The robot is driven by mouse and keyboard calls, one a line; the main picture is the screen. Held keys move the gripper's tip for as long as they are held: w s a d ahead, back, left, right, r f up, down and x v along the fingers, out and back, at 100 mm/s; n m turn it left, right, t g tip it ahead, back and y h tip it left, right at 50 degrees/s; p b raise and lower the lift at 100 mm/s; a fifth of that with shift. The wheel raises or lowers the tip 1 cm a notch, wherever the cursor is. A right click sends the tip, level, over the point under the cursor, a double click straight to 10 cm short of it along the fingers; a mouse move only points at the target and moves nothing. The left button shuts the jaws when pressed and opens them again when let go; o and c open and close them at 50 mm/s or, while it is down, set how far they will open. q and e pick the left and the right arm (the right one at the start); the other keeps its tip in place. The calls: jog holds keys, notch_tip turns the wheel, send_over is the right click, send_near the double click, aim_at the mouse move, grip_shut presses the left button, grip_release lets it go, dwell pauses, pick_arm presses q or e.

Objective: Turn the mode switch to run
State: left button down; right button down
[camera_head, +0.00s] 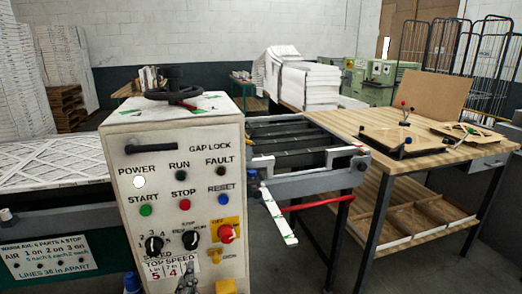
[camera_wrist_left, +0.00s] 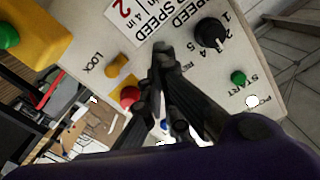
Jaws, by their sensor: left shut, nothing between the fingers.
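The mode switch (camera_head: 190,239) is a black knob on the white control panel, between the black speed knob (camera_head: 154,245) and the red stop button on its yellow plate (camera_head: 227,233). Its small labels are too blurred to read, and I cannot tell where it points. My left gripper (camera_head: 187,276) is at the bottom of the head view, below the switch and in front of the panel. In the left wrist view the gripper (camera_wrist_left: 162,50) is shut and empty. Its dark fingers cover the area of the switch there, so contact cannot be told. My right gripper is not in view.
The panel carries a green START button (camera_head: 145,210), a red STOP button (camera_head: 185,205) and a blue RESET button (camera_head: 225,200). A yellow LOCK knob (camera_head: 215,256) sits under the red stop button. A wooden table (camera_head: 345,122) stands at the right.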

pick_arm(q)
jog(key=x, duration=0.5)
jog(key=shift+w+a+r, duration=0.15)
jog(key=shift+w+r, duration=0.05)
jog(key=shift+w, duration=0.15)
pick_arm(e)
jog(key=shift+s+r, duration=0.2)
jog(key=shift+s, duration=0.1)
